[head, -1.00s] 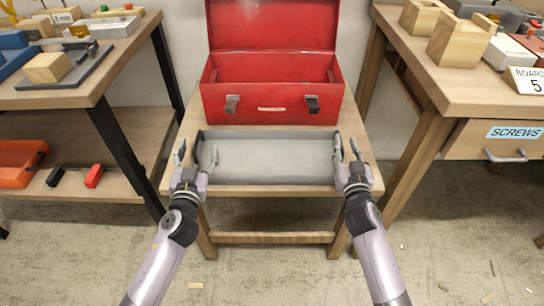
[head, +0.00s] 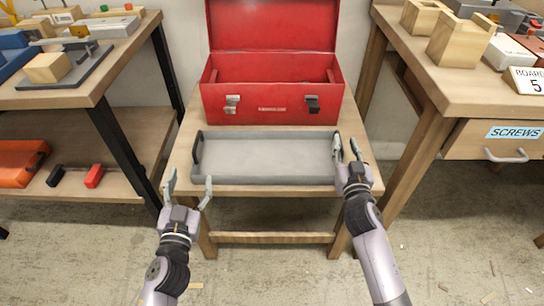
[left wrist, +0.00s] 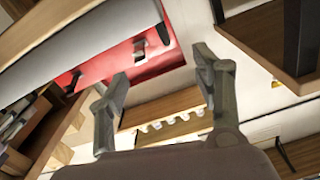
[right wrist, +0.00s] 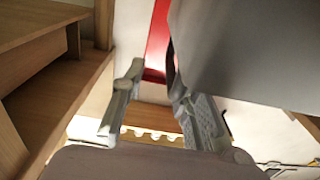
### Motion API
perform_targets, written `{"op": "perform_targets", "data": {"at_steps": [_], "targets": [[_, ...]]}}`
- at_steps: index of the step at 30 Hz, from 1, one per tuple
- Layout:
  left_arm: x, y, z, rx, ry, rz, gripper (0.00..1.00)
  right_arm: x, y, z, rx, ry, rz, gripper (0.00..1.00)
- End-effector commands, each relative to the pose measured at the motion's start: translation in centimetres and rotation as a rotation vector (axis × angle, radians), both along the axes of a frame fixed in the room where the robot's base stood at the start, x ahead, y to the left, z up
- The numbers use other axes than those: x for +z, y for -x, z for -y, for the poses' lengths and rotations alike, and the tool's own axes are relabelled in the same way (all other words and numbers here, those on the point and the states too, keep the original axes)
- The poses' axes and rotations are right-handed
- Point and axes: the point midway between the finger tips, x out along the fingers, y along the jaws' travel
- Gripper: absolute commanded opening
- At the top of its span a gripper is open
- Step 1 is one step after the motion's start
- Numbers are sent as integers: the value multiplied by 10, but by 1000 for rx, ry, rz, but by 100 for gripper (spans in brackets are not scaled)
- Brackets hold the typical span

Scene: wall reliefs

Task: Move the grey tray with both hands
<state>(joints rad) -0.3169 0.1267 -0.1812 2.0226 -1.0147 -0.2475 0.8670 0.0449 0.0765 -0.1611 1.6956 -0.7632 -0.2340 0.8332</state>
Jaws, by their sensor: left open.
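The grey tray (head: 265,158) lies flat on the small wooden table in front of the red toolbox. Its dark left handle (head: 197,147) is uncovered in the head view. My left gripper (head: 187,185) is open and empty, in front of the tray's left front corner and apart from it. My right gripper (head: 346,150) is at the tray's right end, one finger close to the wall and partly hiding that end. In the right wrist view its fingers (right wrist: 153,82) stand apart, with the tray (right wrist: 235,50) beside the right finger. Whether that finger touches the handle I cannot tell.
The open red toolbox (head: 270,100) stands right behind the tray on the small table (head: 270,190). A workbench (head: 75,92) with wooden parts stands at left, another bench with a drawer (head: 500,142) at right.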

Motion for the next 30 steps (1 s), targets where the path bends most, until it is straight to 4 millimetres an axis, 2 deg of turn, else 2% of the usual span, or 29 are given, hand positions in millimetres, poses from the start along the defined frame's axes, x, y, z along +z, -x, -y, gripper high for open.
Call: {"op": "perform_targets", "data": {"at_steps": [2,13,23,26,30], "targets": [[0,0,0,0,0,0,60,1,0,-1,2,-1,3,36],[0,0,0,0,0,0,60,1,0,-1,2,-1,3,60],[0,0,0,0,0,0,60,1,1,-1,1,-1,3,61],[0,0,0,0,0,0,60,1,8,-1,2,-2,2,61],[0,0,0,0,0,0,60,0,31,-1,1,-2,0,61]]}}
